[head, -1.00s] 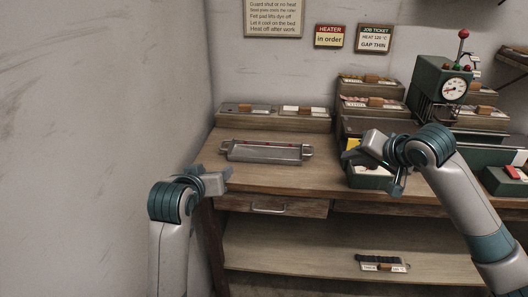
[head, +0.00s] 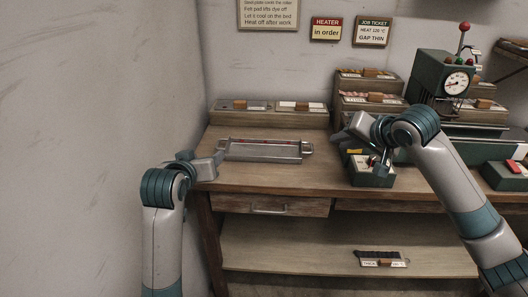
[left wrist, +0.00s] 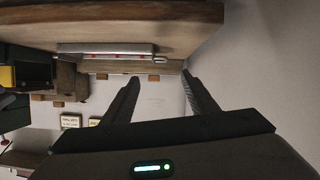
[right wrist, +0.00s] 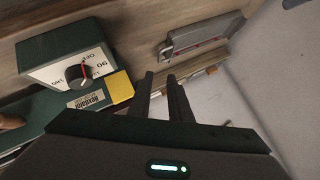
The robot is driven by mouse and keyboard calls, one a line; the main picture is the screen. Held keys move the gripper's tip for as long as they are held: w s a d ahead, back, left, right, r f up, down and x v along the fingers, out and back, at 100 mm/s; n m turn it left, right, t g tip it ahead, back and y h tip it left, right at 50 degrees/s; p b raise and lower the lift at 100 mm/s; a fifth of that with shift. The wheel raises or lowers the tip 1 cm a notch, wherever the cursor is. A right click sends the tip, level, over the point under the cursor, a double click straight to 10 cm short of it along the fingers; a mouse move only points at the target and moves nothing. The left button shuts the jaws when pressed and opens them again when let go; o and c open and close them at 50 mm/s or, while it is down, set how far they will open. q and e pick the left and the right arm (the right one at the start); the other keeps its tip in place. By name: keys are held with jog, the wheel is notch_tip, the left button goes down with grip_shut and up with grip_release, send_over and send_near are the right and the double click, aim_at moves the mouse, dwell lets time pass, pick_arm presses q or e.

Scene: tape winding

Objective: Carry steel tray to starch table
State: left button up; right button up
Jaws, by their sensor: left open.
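The steel tray (head: 262,150) lies on the wooden bench top, with a handle at each end. It shows red marks along its far inner side. It also appears in the left wrist view (left wrist: 105,47) and the right wrist view (right wrist: 195,34). My left gripper (head: 212,163) is open and empty at the bench's left front corner, apart from the tray's left end. My right gripper (right wrist: 162,75) is empty, its fingers a narrow gap apart, to the right of the tray and above a green dial box. I cannot tell which surface is the starch table.
The green dial box (head: 372,174) stands right of the tray. Wooden card boxes (head: 268,118) line the back. A green press (head: 440,82) stands at the back right. A drawer (head: 270,204) and lower shelf (head: 300,250) are below. A wall is close on the left.

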aim_at(312, 147)
pick_arm(q)
jog(key=x, duration=1.6)
jog(key=shift+w+a+f, duration=0.1)
jog(key=shift+f, duration=0.05)
pick_arm(e)
jog(key=x, duration=1.6)
jog(key=shift+w, duration=0.15)
pick_arm(q)
jog(key=c, duration=0.5)
pick_arm(e)
grip_shut()
pick_arm(q)
grip_shut()
